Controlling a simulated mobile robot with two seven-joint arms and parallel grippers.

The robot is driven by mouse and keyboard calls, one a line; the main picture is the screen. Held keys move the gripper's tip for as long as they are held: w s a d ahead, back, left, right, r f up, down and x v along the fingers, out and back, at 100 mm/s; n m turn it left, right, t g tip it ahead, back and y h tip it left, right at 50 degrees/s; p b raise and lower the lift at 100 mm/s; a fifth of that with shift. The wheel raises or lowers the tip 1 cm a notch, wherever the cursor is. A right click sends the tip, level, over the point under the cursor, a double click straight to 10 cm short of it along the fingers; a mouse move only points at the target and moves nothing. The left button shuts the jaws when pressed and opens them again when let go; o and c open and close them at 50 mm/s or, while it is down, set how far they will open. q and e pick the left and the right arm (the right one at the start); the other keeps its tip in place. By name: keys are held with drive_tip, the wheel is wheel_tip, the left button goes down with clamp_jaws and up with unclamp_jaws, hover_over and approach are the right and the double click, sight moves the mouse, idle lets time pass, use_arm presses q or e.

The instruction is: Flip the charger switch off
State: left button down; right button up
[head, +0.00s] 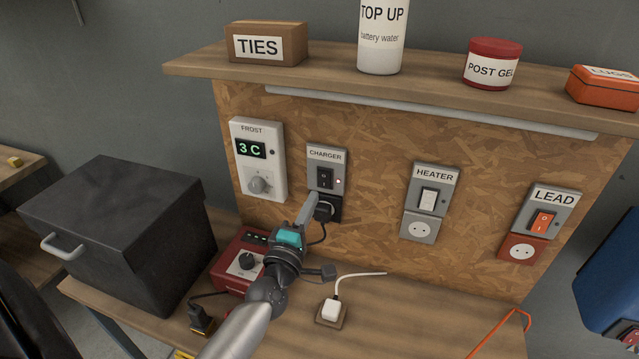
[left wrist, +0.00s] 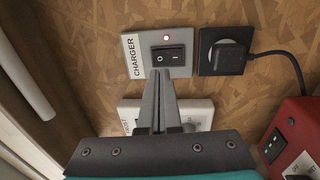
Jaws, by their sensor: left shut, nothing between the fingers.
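The charger switch (head: 325,178) is a black rocker on a grey plate labelled CHARGER, on the chipboard panel. A small light beside the rocker glows red. In the left wrist view the rocker (left wrist: 168,53) shows sideways with its light lit. A black plug sits in the black socket (head: 334,210) below it. My left gripper (head: 312,196) is shut and empty, its fingertips close in front of the charger plate. In the left wrist view its fingertips (left wrist: 158,74) overlap the rocker's near edge; I cannot tell if they touch. My right gripper is not in view.
A FROST thermostat (head: 258,160) reading 3 C is left of the switch. HEATER (head: 430,199) and LEAD (head: 542,221) switches are to the right. A shelf (head: 430,85) overhangs the panel.

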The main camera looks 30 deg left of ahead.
sight(324, 175)
use_arm(q)
drive_tip(key=shift+x, duration=2.85)
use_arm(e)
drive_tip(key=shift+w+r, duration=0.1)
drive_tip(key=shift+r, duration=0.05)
use_arm(q)
drive_tip(key=shift+w+r, duration=0.15)
drive_tip(key=shift+w, duration=0.1)
drive_tip(key=shift+s, duration=0.1)
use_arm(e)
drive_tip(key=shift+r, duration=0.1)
